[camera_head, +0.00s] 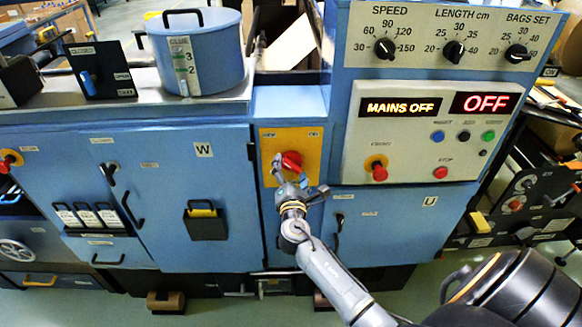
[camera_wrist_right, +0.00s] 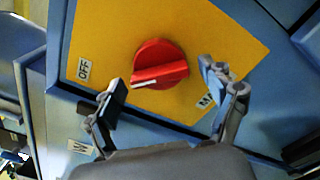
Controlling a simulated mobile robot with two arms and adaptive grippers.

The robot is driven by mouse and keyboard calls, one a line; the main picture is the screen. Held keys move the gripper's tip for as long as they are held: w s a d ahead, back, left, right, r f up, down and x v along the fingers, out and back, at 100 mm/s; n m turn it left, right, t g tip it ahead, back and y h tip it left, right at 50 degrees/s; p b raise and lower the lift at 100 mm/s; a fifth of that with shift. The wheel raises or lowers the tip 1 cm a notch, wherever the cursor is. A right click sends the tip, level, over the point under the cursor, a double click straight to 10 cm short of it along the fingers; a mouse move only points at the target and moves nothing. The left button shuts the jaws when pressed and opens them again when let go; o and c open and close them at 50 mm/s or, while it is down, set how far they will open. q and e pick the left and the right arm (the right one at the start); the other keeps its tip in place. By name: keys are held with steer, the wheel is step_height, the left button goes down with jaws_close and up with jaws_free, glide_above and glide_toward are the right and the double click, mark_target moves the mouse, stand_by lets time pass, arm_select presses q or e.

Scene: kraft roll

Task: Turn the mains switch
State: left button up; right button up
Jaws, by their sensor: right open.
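The mains switch is a red rotary knob (camera_head: 291,160) on a yellow plate (camera_head: 309,142) in the middle of the blue machine. It also shows in the right wrist view (camera_wrist_right: 158,62), where its white pointer mark lies toward the OFF label (camera_wrist_right: 83,69). My right gripper (camera_head: 284,172) is in front of the plate. In the wrist view my right gripper (camera_wrist_right: 168,92) is open, with one finger on each side of the knob's lower part and gaps to it. A second label is partly hidden by the right finger. My left gripper is not in view.
The control panel (camera_head: 420,130) at right shows a display reading MAINS OFF (camera_head: 400,106) and another reading OFF (camera_head: 486,103). A blue glue pot (camera_head: 197,52) stands on the machine top at left. Cabinet doors flank the plate.

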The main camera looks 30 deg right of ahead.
steer(key=v, duration=1.1)
steer(key=s+a+f+m+g+y+b, duration=0.15)
steer(key=s+f, duration=0.25)
steer(key=f, duration=0.8)
steer(key=s+a+f+m+g+y, duration=0.2)
steer(key=s+f+g+y, duration=0.1)
steer(key=f, duration=0.9)
steer(key=s+a+f+m+g+y, duration=0.2)
steer(key=s+f+g, duration=0.15)
steer(key=f, duration=0.85)
steer(key=s+f+m+g+y, duration=0.1)
steer(key=s+f+m, duration=0.3)
steer(key=s, duration=0.6)
steer(key=s+a+f+m+g+b, duration=0.1)
steer(key=s+f+m+g, duration=0.2)
steer(key=s+f, duration=0.6)
steer(key=s+a+f+m+g+y+b, duration=0.1)
steer(key=s+f+m, duration=0.4)
steer(key=s, duration=0.8)
steer(key=shift+a+f+m+g+y, duration=0.2)
steer(key=shift+f+m+g+y, duration=0.15)
steer(key=shift+f+g, duration=0.45)
